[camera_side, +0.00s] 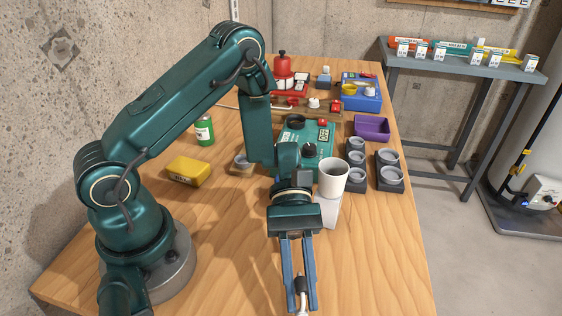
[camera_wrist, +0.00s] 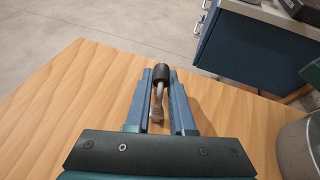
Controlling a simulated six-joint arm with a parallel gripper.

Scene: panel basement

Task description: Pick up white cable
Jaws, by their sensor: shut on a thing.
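My gripper (camera_side: 301,285) reaches over the front part of the wooden table. Its two blue fingers are shut on the white cable (camera_side: 302,313), whose dark end piece (camera_side: 301,284) sits between the fingertips. In the wrist view my gripper (camera_wrist: 160,85) also shows with the black cable end (camera_wrist: 161,73) at its tips. A pale length of the cable (camera_wrist: 157,106) runs between the fingers there. The rest of the cable is cut off by the lower edge of the side view. I cannot tell whether the cable touches the table.
A white cup (camera_side: 332,179) stands just behind my gripper. Grey holders (camera_side: 389,172), a purple tray (camera_side: 372,127), a teal panel box (camera_side: 322,145) and a yellow block (camera_side: 188,171) stand further back on the table (camera_side: 385,260). The table's front right is clear.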

